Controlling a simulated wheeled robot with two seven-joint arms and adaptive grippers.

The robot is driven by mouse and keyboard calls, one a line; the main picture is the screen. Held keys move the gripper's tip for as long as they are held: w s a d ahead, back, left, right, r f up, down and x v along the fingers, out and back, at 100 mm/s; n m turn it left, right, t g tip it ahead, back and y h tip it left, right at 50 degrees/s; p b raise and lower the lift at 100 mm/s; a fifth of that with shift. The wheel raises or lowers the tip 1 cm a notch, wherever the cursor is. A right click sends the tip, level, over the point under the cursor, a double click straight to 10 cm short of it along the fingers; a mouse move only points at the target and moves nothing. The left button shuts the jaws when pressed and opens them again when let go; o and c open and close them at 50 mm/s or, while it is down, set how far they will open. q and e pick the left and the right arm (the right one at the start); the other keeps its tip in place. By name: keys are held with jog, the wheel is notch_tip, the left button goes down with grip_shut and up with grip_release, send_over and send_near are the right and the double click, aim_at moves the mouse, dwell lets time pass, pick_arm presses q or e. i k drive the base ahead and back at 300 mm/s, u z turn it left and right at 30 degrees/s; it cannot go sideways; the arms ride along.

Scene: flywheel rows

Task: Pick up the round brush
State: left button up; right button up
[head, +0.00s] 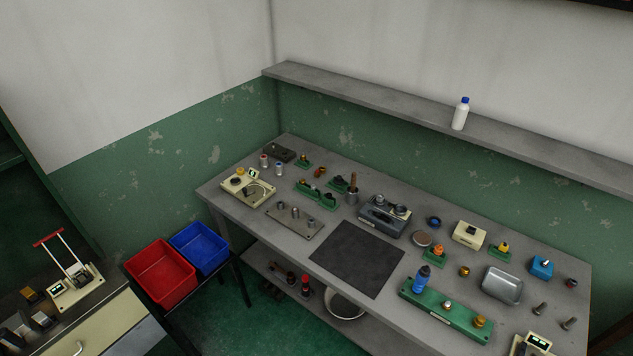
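A brown upright handle (353,180) stands in a small metal cup (352,198) on the grey workbench, left of the grey box with round knobs. It may be the round brush, but its bristles are hidden in the cup and I cannot tell for sure. Neither of my grippers shows in the head view.
The workbench (254,216) carries a dark mat (357,259), a grey box (384,217), a green block with fittings (445,311) and a metal tray (502,286). A shelf (400,108) runs above. Red (160,274) and blue (201,249) bins stand left.

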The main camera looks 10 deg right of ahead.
aim_at(353, 183)
jog(key=u, duration=0.15)
jog(key=i, duration=0.85)
jog(key=z, duration=0.05)
